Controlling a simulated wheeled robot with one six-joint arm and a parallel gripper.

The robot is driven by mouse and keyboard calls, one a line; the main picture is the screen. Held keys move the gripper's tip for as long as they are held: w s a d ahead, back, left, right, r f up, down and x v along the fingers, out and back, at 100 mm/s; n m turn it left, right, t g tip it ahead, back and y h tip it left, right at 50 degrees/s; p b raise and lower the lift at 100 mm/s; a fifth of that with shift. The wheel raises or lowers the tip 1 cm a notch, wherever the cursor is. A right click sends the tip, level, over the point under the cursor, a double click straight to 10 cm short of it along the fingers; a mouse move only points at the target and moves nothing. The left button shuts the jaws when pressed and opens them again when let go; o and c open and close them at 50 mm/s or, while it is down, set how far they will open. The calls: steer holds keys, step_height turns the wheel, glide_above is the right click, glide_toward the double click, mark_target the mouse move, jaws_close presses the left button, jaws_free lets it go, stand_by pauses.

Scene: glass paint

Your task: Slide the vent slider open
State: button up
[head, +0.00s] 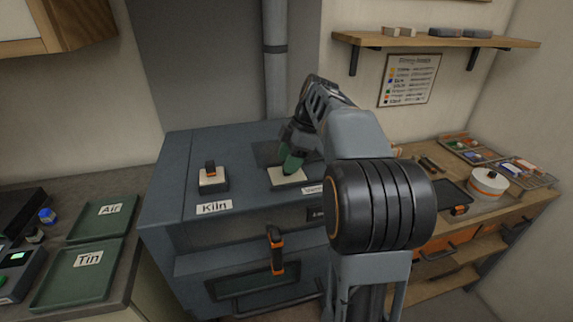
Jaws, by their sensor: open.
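The blue-grey kiln (180,235) stands in the middle, with a "Kiln" label on its front edge. On its top, right of centre, is a pale plate (288,178), which seems to be the vent slider's base; a partly covered label sits by it. My gripper (292,160) points down over this plate, seen from behind my arm. A dark green piece shows at its tip; I cannot tell whether it is a finger or the slider's knob. The gripper is open; the gap between its fingers and any contact are hidden.
A switch (211,179) with a pale base stands on the kiln's left. An orange-black handle (275,250) sticks out in front. A grey pipe (275,60) rises behind. Green trays (75,273) lie at left. A wooden bench (520,205) with a white round pot (488,184) is at right.

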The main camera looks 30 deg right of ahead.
steer(key=shift+x, duration=0.85)
steer(key=shift+c, duration=0.2)
jaws_close()
